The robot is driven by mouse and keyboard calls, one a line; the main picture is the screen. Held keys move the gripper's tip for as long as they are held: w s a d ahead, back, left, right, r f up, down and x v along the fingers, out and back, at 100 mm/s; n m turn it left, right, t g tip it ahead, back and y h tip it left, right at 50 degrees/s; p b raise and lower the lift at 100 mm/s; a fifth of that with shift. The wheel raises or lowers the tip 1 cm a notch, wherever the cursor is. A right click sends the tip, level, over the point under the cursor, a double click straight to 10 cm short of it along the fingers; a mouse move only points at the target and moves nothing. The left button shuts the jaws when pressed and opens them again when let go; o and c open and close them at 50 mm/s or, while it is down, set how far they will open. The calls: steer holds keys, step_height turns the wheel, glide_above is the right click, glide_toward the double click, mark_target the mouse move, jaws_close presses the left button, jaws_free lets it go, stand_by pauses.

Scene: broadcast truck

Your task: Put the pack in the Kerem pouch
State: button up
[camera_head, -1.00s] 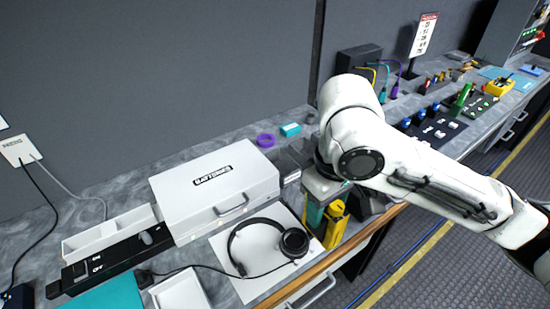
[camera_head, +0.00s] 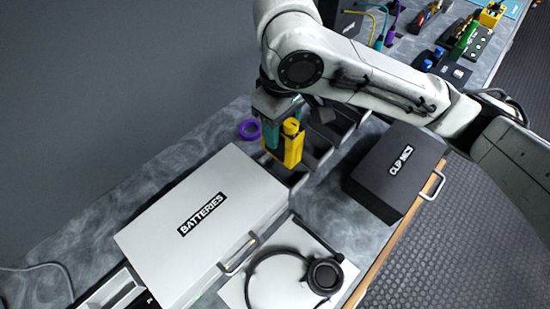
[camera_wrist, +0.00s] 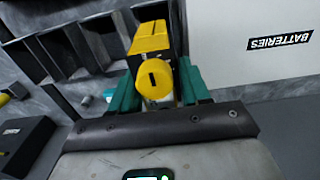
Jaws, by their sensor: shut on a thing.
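My gripper (camera_head: 275,133) has teal fingers and is shut on a yellow pack (camera_head: 290,148). In the wrist view the yellow pack (camera_wrist: 154,62) sits between the two teal fingers, with a round yellow knob facing the camera. The pack is held at the right end of the white case, close to a row of dark open pouches (camera_head: 322,140). In the wrist view the dark pouches (camera_wrist: 62,55) lie left of and beyond the pack. No Kerem name is readable, and my gripper and arm hide part of the row.
A white BATTERIES case (camera_head: 195,230) stands left of the gripper. A dark CLIP MICS case (camera_head: 395,172) stands right of the pouches. Headphones (camera_head: 323,276) lie on a white sheet at the front. A purple tape ring (camera_head: 249,129) is behind the gripper.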

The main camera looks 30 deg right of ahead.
mark_target(281, 157)
step_height(281, 157, down, 10)
steer(key=shift+s+r, duration=0.1)
steer(key=shift+r, duration=0.15)
steer(key=shift+f, duration=0.15)
steer(key=o, duration=0.9)
step_height(281, 157, up, 12)
steer(key=shift+r, duration=0.15)
